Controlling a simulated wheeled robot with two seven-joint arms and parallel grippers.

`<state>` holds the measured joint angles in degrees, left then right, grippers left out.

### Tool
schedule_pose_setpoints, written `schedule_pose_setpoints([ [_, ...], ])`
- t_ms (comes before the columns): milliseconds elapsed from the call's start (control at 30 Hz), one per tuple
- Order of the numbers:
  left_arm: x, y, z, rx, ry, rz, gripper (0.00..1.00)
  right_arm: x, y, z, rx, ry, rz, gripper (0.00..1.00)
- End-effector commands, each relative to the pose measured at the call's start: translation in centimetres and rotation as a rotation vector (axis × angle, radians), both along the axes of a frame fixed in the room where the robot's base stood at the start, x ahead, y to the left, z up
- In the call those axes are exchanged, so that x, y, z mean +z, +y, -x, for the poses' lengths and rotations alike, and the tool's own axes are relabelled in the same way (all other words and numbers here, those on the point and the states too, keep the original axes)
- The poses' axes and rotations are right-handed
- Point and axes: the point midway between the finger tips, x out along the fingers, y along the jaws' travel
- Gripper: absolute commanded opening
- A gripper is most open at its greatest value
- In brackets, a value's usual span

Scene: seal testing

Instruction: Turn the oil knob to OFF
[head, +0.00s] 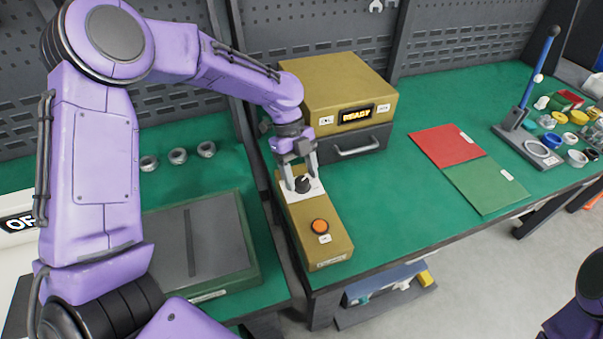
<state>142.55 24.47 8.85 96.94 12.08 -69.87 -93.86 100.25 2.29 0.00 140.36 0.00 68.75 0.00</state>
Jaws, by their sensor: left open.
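The oil knob (303,184) is a small black knob on a white plate on top of a long ochre control box (335,247). My left gripper (302,180) points down over it, with its two pale fingers on either side of the knob. The fingers stand open; I cannot tell whether they touch the knob. The knob's pointer and its markings are too small to read. An orange button (320,226) with a small white label sits nearer on the same box. My right gripper is not in view; only a purple part of that arm shows at the lower right.
Behind stands an ochre machine (335,85) with a lit READY display (357,115) and a grey drawer. A red mat (446,146) and a green mat (485,184) lie to the right. A blue-handled lever press (538,90) and several coloured rings stand farther right. Metal rings (178,156) lie at left.

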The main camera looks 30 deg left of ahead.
Motion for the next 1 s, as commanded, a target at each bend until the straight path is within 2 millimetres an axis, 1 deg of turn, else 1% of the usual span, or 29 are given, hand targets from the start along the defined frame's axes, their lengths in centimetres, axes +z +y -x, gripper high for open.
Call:
schedule_pose_setpoints([
  [100,-0.6,-0.2,0.0,-0.001,0.001,0.0,0.64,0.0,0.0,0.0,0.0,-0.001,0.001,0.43],
  [300,-0.6,-0.2,0.0,-0.001,0.0,0.0,0.64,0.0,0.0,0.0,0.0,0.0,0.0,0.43],
  [333,-0.6,-0.2,0.0,-0.001,0.0,0.0,0.58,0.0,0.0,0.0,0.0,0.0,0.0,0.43],
  [367,-0.6,-0.2,0.0,-0.001,0.0,0.0,0.48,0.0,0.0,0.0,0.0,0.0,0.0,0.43],
  [400,-0.6,-0.2,0.0,-0.001,0.0,0.0,0.35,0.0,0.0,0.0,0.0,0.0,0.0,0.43],
  [467,-0.6,-0.2,0.0,-0.001,0.001,0.0,0.15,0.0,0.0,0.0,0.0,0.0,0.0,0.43],
  [500,-0.6,-0.2,0.0,0.0,0.001,0.0,0.09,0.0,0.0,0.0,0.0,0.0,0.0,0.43],
  [767,-0.6,-0.2,0.1,0.012,0.002,0.0,0.09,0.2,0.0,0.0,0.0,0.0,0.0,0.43],
  [1000,-0.4,-0.2,0.2,0.111,0.005,0.0,0.09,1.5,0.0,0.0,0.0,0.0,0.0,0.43],
])
